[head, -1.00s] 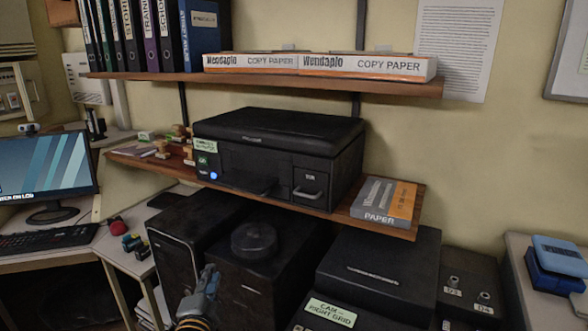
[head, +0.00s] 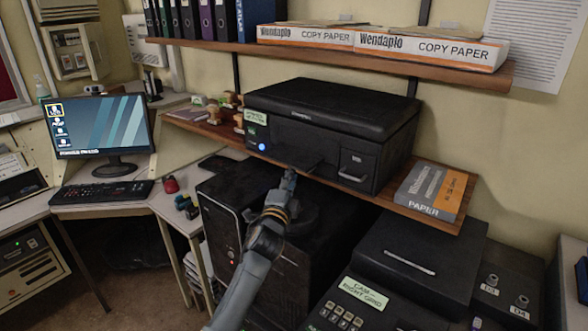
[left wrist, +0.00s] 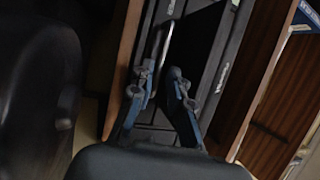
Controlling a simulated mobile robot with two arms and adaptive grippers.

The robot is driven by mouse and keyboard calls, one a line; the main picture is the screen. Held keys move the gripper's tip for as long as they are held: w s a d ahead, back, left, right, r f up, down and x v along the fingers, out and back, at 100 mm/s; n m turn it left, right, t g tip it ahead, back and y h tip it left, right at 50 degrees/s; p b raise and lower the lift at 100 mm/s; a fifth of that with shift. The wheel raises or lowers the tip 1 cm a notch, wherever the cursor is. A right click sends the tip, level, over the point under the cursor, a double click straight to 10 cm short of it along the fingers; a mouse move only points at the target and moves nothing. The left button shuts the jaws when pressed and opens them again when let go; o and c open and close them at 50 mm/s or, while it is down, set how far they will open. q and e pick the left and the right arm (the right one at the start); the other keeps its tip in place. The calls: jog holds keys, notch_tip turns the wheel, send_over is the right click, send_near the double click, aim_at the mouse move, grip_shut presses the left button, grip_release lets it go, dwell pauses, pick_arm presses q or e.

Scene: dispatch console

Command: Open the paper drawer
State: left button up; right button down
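The black printer (head: 330,130) stands on the lower wooden shelf. Its front has a small drawer (head: 356,163) at the right with a pale bar handle (head: 352,177); the drawer looks closed. My left gripper (head: 290,174) is in front of the printer, near its output tray (head: 298,158) and left of the drawer handle in the head view. In the left wrist view, the two fingers of my left gripper (left wrist: 161,72) are apart, with a pale bar (left wrist: 164,45) just ahead of them. I cannot tell whether they touch it. My right gripper is not in view.
A paper pack (head: 432,190) lies right of the printer on the shelf (head: 400,207). Stamps (head: 228,100) stand to its left. A dark computer tower (head: 222,235) and a black console box (head: 425,258) are below. An upper shelf (head: 400,62) holds copy paper boxes.

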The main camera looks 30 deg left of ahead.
pick_arm(q)
jog(key=shift+x, duration=1.55)
grip_shut()
